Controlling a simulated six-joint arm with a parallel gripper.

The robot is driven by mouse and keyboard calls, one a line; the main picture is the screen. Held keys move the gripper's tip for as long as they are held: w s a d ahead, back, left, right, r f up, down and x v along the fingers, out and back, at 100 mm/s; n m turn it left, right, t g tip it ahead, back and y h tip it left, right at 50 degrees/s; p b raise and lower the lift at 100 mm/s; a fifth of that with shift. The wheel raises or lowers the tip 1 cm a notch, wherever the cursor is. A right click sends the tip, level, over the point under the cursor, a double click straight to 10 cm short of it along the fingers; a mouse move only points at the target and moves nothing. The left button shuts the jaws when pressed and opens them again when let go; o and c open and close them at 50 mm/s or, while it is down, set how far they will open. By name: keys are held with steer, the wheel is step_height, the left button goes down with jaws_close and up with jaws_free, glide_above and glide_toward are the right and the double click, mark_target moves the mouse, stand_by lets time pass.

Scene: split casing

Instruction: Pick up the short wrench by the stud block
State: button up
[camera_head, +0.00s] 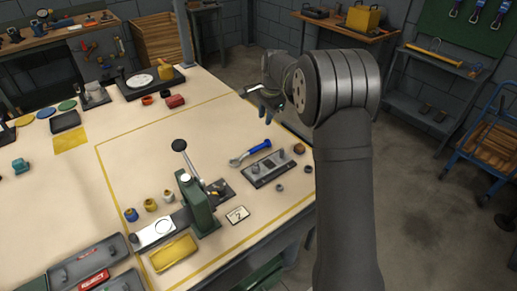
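The short wrench (256,150) has a blue handle and a silver head. It lies on the cream table, just behind and to the left of the stud block (262,174). The stud block is a dark grey plate with upright studs. My gripper (268,117) is above and behind the wrench, toward the table's far right edge, apart from it. Its fingers point down. They are small and dark, so I cannot tell whether they are open or shut. My arm stands in the right of the picture and hides part of the area behind it.
A green lever press (196,205) with a black-knobbed lever stands left of the block. Small nuts (280,188) and a brown round part (299,148) lie around the block. A white marked card (237,215) lies in front. The table behind the wrench is clear.

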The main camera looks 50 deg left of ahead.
glide_above(258, 146)
steer(key=d, duration=0.2)
steer(key=f, duration=1.1)
steer(key=shift+w+a+f, duration=0.15)
steer(key=shift+w+a, duration=0.05)
steer(key=shift+a, duration=0.05)
steer(key=shift+s+a+f, duration=0.1)
steer(key=shift+a+f, duration=0.1)
steer(key=shift+f, duration=0.65)
steer(key=shift+s+a+f, duration=0.1)
steer(key=shift+a+f, duration=0.1)
steer(key=shift+f, duration=0.65)
steer(key=shift+s+a+f, duration=0.1)
steer(key=shift+a+f, duration=0.1)
steer(key=shift+f, duration=0.65)
jaws_close()
